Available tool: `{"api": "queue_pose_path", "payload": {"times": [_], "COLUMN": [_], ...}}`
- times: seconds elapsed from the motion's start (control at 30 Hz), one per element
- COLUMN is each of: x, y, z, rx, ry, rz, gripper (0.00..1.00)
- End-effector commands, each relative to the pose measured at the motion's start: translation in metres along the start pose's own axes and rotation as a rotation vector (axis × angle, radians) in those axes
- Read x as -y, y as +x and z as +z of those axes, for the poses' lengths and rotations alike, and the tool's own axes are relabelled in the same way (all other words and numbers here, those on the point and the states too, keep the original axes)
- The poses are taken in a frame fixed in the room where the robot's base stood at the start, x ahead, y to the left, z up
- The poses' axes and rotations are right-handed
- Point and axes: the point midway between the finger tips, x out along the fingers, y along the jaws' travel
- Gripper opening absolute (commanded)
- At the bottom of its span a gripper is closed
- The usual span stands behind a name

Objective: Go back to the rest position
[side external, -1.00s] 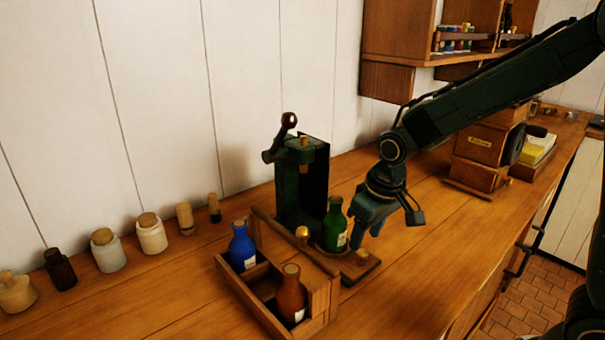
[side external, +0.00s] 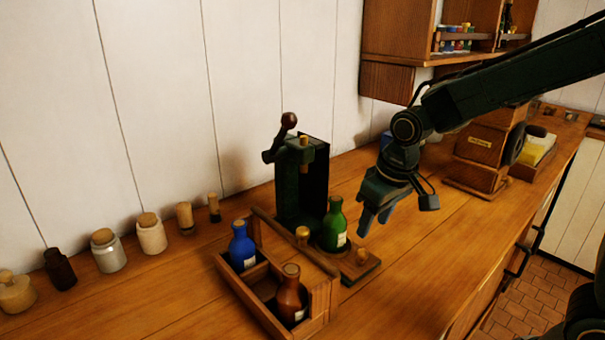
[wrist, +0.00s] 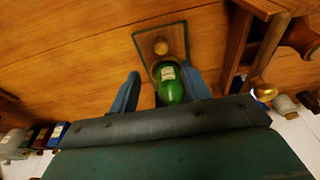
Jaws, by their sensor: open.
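My gripper (side external: 374,222) is open and empty, raised a little above the counter to the right of the green bottle (side external: 334,226). A gap shows between them in the side view. The green bottle stands upright on the wooden base (side external: 362,268) of a dark green press (side external: 290,190) with a lever. In the wrist view the green bottle (wrist: 170,88) shows beyond and between my open fingers (wrist: 160,92). Its lower part is hidden there by my gripper body.
A wooden crate (side external: 262,316) holds a blue bottle (side external: 242,247) and a brown bottle (side external: 291,295). Several jars (side external: 109,252) line the wall at left. A wooden box device (side external: 480,150) stands at back right, below a wall cabinet (side external: 390,45). The front counter is clear.

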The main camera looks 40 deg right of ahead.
Motion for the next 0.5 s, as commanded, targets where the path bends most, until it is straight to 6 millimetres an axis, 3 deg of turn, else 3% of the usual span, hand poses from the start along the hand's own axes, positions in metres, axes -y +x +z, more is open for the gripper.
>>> {"api": "queue_pose_path", "payload": {"times": [0.5], "x": [-0.015], "y": [-0.082], "z": [0.062], "rx": [-0.121], "ry": [0.002], "rz": [-0.006], "gripper": [0.47]}}
